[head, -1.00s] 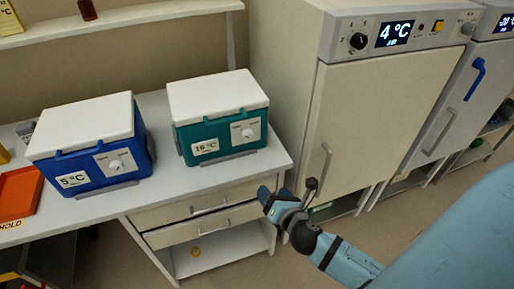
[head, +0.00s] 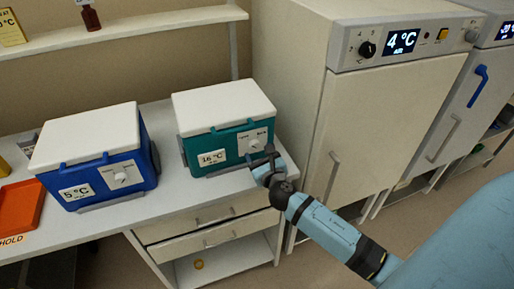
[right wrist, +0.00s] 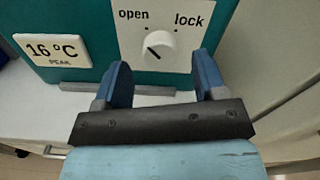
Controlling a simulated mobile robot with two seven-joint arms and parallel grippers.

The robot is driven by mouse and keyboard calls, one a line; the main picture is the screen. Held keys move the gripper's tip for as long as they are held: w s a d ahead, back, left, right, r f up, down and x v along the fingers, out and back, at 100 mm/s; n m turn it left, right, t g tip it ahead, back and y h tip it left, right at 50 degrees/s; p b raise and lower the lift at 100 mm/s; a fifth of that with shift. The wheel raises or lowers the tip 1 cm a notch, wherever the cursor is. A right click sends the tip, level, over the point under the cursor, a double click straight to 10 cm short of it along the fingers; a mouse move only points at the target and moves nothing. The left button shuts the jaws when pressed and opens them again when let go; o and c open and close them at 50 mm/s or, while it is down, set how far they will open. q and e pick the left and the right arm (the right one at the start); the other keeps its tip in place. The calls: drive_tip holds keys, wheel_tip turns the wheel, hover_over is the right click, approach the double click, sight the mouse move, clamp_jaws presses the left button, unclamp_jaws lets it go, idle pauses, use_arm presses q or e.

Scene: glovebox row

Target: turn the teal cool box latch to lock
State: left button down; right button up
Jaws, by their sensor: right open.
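The teal cool box (head: 200,150) with a white lid stands on the bench, labelled 16 °C. Its white latch knob (right wrist: 158,50) sits on a front plate marked "open" and "lock" in the right wrist view. The knob's dark mark slants up and left, toward the "open" side. My right gripper (right wrist: 161,78) is open in front of the knob, with its blue fingers apart on either side and nothing between them. In the head view the right gripper (head: 262,165) is at the box's front right and partly covers the plate. My left gripper is not in view.
A blue cool box (head: 95,155) marked 5 °C stands to the left, with an orange tray (head: 20,208) beyond it. A white cabinet (head: 385,120) showing 4 °C stands to the right. Drawers (head: 205,230) lie below the bench top.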

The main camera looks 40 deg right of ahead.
sight(255, 146)
drive_tip(key=shift+x, duration=1.3)
drive_tip(key=c, duration=0.9)
drive_tip(key=shift+c, duration=0.2)
